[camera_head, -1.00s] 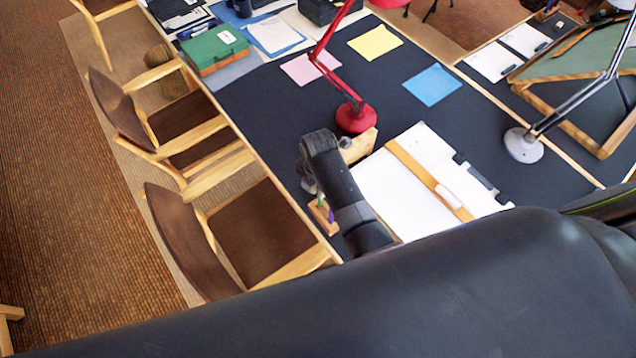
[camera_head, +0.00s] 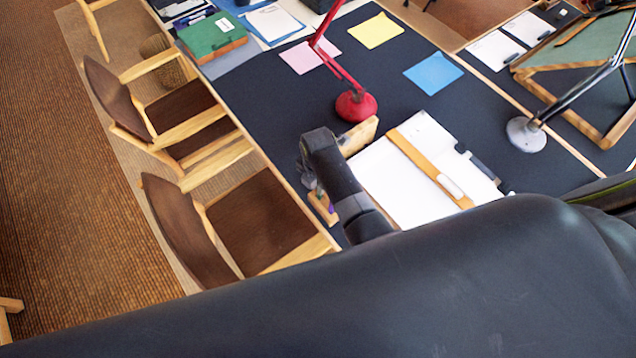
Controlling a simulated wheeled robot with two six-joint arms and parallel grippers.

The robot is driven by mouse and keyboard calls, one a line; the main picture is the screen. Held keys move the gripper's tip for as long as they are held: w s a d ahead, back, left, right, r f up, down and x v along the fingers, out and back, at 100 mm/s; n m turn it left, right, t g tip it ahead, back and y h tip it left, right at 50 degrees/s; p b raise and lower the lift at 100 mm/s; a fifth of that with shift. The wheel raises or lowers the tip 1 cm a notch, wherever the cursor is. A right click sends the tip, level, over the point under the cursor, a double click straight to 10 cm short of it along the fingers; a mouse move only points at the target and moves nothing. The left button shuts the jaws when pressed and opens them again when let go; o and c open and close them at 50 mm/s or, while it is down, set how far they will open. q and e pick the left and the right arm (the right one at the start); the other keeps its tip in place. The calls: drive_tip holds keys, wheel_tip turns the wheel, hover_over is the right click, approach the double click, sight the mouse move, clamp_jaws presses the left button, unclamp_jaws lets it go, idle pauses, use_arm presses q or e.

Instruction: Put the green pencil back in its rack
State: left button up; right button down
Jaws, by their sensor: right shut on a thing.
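The rack (camera_head: 325,208) is a small light-wood block near the left edge of the dark table, with a purple pencil standing in it. My right gripper (camera_head: 312,186) is at the rack's upper left in the picture, mostly hidden behind my own dark wrist. It is shut on the green pencil, of which only a small greenish bit shows by the rack. I cannot tell whether the pencil is touching the rack or inside it. My left gripper is not in view.
A red lamp (camera_head: 356,106) and a wooden block (camera_head: 360,136) stand just beyond my wrist. A white drawing board (camera_head: 395,185) with a wooden straightedge lies to the right. Brown chairs (camera_head: 260,222) line the table's left edge. Dark table surface is free behind the rack.

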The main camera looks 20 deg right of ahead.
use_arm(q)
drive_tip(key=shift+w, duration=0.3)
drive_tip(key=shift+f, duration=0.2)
use_arm(e)
drive_tip(key=shift+f, duration=0.4)
drive_tip(key=c, duration=1.4)
unclamp_jaws()
drive_tip(key=shift+o, duration=0.2)
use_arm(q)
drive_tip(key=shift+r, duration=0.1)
use_arm(e)
drive_tip(key=shift+r, duration=0.1)
